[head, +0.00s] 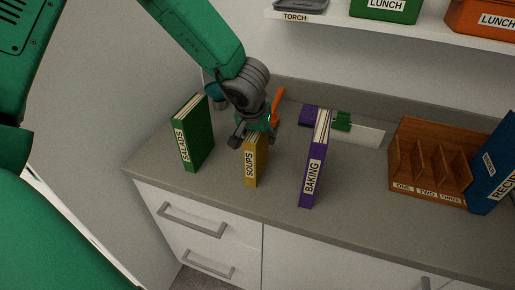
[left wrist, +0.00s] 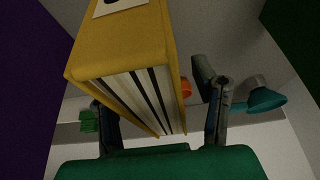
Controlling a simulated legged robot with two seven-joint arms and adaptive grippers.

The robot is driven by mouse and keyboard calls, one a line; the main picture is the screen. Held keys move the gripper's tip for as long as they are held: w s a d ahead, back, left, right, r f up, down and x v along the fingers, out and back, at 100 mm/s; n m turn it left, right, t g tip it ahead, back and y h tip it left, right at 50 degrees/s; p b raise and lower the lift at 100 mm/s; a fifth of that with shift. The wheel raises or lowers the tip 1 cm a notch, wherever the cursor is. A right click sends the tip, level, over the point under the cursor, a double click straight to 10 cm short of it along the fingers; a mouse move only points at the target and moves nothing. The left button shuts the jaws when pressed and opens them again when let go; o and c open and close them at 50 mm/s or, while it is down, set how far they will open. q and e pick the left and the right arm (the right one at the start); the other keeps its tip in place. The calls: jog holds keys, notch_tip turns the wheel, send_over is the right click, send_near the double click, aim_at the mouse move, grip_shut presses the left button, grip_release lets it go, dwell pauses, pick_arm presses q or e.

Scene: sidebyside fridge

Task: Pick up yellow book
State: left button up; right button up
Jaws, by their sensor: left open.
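The yellow book (head: 250,168), labelled SOUPS, stands upright on the grey counter between a green book and a purple book. My left gripper (head: 254,132) is directly above it, at its top edge. In the left wrist view the yellow book (left wrist: 125,50) fills the middle, its page edges facing the camera. The open fingers of my left gripper (left wrist: 155,100) are on either side of the book. A gap shows on the right side; contact on the left side cannot be told. My right gripper is not in view.
The green SALADS book (head: 195,132) stands left and the purple BAKING book (head: 315,165) right, both close by. An orange object (head: 277,103) is behind the gripper. A wooden organizer (head: 432,160) and blue book (head: 493,165) stand farther right. A shelf (head: 400,28) hangs above.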

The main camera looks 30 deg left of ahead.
pick_arm(q)
grip_shut()
